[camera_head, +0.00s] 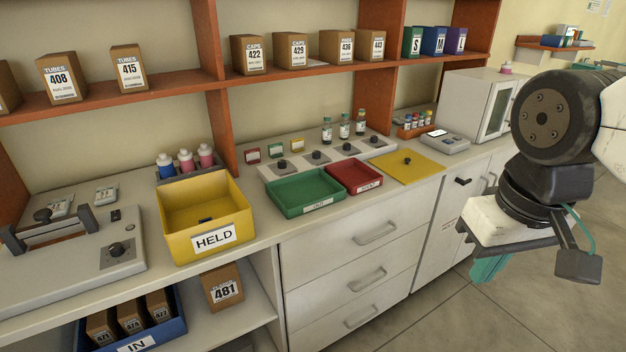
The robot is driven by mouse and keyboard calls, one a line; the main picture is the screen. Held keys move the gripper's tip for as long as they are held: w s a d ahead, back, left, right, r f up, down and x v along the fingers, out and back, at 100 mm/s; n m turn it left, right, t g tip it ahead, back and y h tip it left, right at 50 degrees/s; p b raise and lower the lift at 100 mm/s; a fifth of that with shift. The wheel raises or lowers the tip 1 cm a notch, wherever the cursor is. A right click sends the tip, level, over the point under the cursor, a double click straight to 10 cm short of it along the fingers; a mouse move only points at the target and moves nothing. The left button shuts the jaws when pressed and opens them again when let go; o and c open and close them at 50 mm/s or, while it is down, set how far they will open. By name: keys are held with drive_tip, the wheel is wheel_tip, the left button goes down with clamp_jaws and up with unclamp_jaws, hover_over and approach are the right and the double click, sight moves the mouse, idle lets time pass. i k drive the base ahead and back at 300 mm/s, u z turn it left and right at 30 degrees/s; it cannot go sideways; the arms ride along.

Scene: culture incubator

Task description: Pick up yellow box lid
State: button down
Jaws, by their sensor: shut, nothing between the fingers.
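The yellow lid (418,172) is a flat square plate with a small dark knob near its middle. It lies flat on the counter, right of the red tray. The yellow box (180,222) marked HELD stands open on the counter to the left, with a small dark item inside that I cannot make out. My gripper (489,268) hangs at the right, in front of the cabinets and clear of the counter. Its teal fingers point down, are shut and hold nothing. It is apart from the lid, to the right of it and nearer the camera.
A green tray (279,207) and a red tray (354,190) sit left of the lid. Small bottles (344,126) stand behind. A grey device (445,143) and a white incubator (468,101) are to the right. Boxes fill the shelf above. Floor at the right is clear.

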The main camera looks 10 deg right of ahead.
sight(406, 166)
drive_tip(key=z, duration=0.55)
drive_tip(key=i, duration=1.5)
drive_tip(key=u, duration=0.55)
